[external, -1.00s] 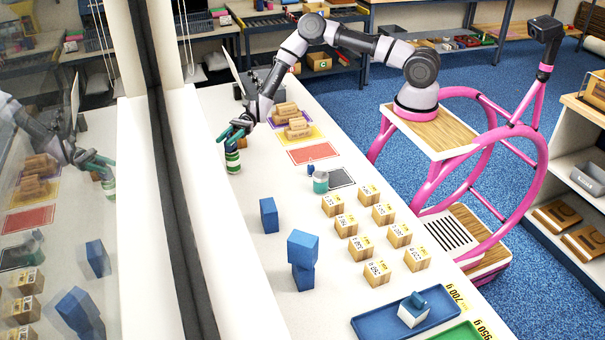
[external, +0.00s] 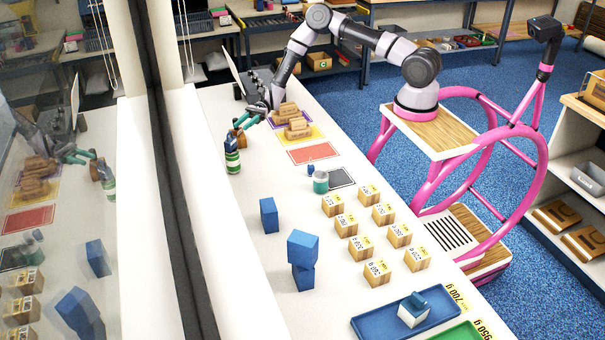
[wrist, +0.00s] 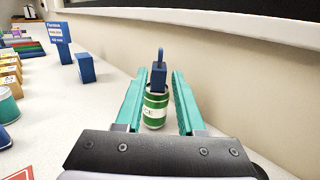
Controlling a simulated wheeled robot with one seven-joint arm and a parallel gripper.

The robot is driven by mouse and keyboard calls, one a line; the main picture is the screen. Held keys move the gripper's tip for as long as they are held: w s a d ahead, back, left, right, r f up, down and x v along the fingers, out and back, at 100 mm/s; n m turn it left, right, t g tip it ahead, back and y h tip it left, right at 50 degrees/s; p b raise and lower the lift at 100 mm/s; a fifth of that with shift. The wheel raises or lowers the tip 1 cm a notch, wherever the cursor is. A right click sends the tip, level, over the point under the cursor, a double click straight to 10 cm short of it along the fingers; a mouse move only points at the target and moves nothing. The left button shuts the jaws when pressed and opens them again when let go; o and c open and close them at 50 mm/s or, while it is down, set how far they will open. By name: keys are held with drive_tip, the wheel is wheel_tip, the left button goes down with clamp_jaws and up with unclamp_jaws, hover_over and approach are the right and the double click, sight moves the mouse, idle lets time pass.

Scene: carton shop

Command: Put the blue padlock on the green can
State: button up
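The green can (external: 232,160) stands upright on the white table near the wall; it also shows in the wrist view (wrist: 155,112). The blue padlock (wrist: 158,78) is upright on top of the can, shackle up, and its dark blue body shows in the external view (external: 231,145). My gripper (external: 241,124) is open, with its teal fingers spread on either side of the can and padlock in the wrist view (wrist: 160,78). Clear gaps show between the fingers and the padlock, and nothing is held.
A teal can (external: 320,182) and a small blue object (external: 311,169) stand nearer the table's middle. Blue blocks (external: 268,215), several labelled cartons (external: 376,272) and a blue tray (external: 366,327) lie farther along. A pale wall (wrist: 235,65) rises close behind the can.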

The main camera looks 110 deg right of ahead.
drive_tip(key=s+a+r+n+g+h, duration=0.2)
drive_tip(key=s+a+r+n+g, duration=0.3)
drive_tip(key=s+a+r+n, duration=0.3)
drive_tip(key=s+a+r+n+g+h, duration=0.2)
drive_tip(key=s+a+r+n+g, duration=0.35)
drive_tip(key=a+r, duration=0.45)
drive_tip(key=s+r+n+t+h, duration=0.1)
drive_tip(key=s+r+n+h, duration=0.1)
drive_tip(key=s+r, duration=0.3)
drive_tip(key=s+r+n+t+h, duration=0.2)
drive_tip(key=s+r+n, duration=0.2)
drive_tip(key=s, duration=0.9)
drive_tip(key=s+a+r+n+t+h, duration=0.1)
drive_tip(key=s+r+n+h, duration=0.2)
drive_tip(key=s+r, duration=0.3)
drive_tip(key=s, duration=0.3)
drive_tip(key=shift+r+t, duration=0.15)
drive_tip(key=shift+t, duration=0.2)
